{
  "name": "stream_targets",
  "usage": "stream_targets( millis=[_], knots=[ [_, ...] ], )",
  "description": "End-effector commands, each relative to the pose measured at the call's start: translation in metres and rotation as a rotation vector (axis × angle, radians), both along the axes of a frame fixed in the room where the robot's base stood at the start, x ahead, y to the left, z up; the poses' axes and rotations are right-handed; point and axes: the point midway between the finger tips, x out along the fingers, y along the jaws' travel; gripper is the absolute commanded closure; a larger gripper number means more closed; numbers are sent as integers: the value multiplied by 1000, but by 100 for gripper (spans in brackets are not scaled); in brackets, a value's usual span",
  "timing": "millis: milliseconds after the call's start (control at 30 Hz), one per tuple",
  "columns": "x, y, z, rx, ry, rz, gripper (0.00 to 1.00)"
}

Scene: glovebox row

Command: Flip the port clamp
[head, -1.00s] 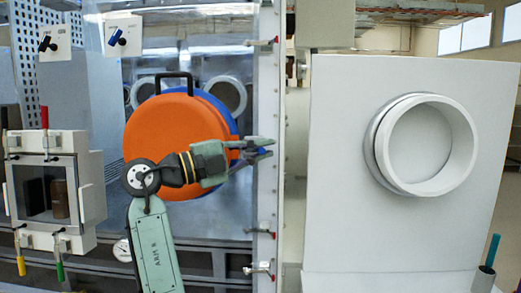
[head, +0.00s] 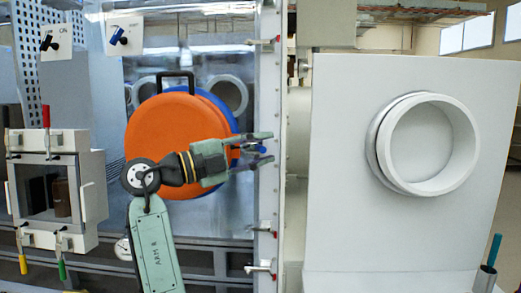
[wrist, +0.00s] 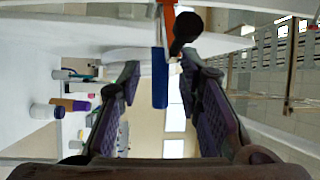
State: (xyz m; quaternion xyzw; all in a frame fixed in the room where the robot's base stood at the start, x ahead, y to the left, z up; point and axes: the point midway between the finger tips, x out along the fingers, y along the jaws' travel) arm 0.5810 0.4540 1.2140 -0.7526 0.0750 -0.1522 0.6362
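A blue-tipped port clamp lever (head: 261,150) is at the edge of the orange round door (head: 175,135), which has a black handle. In the wrist view, the blue lever (wrist: 160,78) lies between my fingers with a gap on each side. My gripper (head: 266,149) is open around the lever and does not grip it. The clamp's base is mostly hidden by my gripper and the frame edge.
A white panel with a round port ring (head: 428,145) stands at right. A small white box (head: 60,190) with coloured levers is at left.

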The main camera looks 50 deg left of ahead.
Motion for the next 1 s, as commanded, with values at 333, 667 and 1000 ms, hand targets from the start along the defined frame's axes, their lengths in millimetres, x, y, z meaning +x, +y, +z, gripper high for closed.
stream_targets(
  millis=[333,667,1000],
  knots=[
    [-60,21,-8,-2,-2,2,68],
    [-106,35,-15,-1,0,1,68],
    [-111,36,-16,0,0,0,68]
  ],
)
